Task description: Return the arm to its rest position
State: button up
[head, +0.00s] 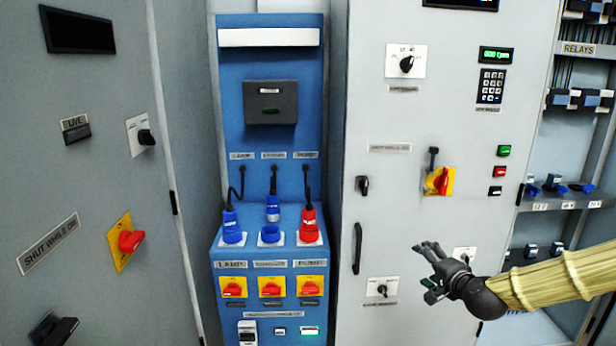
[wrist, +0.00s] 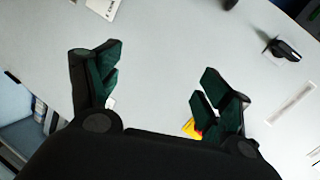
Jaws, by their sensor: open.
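My gripper (head: 430,270) is at the lower right in the head view, at the end of my arm in a yellowish sleeve. It is in front of the grey cabinet door (head: 385,220), near its lower switches. In the wrist view my gripper (wrist: 155,85) shows two dark green fingers spread wide apart. Nothing is between them except the pale panel behind. How far the fingertips are from the panel cannot be told.
A blue plug station (head: 228,180) with blue and red plugs stands in the middle. A yellow and red switch (head: 440,181) and a door handle (head: 357,248) are near my gripper. A relay rack with shelves (head: 568,203) is at the right. Another grey cabinet (head: 90,185) is at the left.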

jog(key=s+a+f+n+g+p, duration=0.1)
jog(key=s+a+f+n+g, duration=0.35)
jog(key=s+f, duration=0.8)
jog(key=s+a+f+n+g, duration=0.35)
jog(key=s+a+f, duration=0.4)
jog(key=f, duration=0.75)
jog(key=s+d+f+n+g+h, duration=0.1)
jog(key=s+f, duration=0.4)
jog(key=s, duration=0.9)
jog(key=s+d+f+n+g+h+p, duration=0.1)
jog(key=s+f+n+g, duration=0.3)
jog(key=s, duration=1.1)
jog(key=shift+f+g, duration=0.45)
jog(key=shift+g, duration=0.15)
jog(key=shift+w, duration=0.1)
jog(key=shift+c, duration=0.4)
